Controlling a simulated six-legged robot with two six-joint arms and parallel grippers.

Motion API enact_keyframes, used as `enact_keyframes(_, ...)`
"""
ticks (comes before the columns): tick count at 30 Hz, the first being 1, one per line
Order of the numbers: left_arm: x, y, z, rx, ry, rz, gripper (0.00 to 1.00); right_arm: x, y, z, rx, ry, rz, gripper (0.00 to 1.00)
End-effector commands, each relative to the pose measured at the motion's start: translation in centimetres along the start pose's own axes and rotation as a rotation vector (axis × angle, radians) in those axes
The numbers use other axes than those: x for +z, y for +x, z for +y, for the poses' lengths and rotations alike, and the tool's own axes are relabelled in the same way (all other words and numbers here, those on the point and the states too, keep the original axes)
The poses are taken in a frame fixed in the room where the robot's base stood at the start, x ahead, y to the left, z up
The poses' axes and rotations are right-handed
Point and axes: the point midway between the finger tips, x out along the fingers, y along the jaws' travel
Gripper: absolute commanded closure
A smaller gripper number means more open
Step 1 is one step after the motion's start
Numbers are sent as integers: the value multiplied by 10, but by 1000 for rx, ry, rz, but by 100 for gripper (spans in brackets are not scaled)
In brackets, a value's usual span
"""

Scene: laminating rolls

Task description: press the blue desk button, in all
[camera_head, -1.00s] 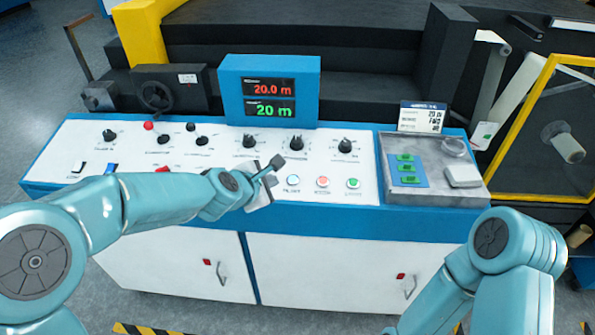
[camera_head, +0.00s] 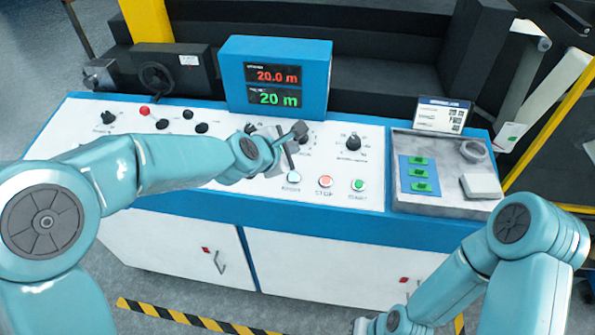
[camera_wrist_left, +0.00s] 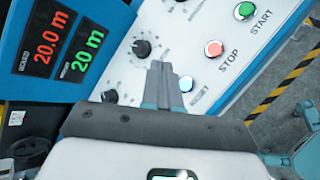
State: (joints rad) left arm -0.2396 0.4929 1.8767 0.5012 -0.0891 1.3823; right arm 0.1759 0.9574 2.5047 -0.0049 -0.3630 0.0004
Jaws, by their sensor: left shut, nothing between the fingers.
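My left gripper (camera_head: 292,142) is shut and empty, over the panel just behind the blue button in the head view. Its shut fingers (camera_wrist_left: 160,83) point at the panel in the wrist view; I cannot tell if they touch it. My right arm is at the lower right, and its fingers do not show.
A blue display box (camera_head: 277,75) reading 20.0 m and 20 m stands behind the panel. Black knobs, such as one at the right (camera_head: 353,143), stick up nearby. A grey tray (camera_head: 440,202) with green pieces is at the right end.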

Motion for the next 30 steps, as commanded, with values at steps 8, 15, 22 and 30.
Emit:
enact_keyframes(8,-1,-2,-2,1,0,0,100,0,0,0,0,0,0,100)
enact_keyframes(15,-6,6,-8,0,-2,0,100,0,10,4,0,0,0,100)
enact_keyframes(22,-20,28,-22,-1,-1,0,100,-1,34,12,0,0,0,100)
enact_keyframes(30,-39,56,-42,-1,-1,0,100,-1,68,24,0,0,0,100)
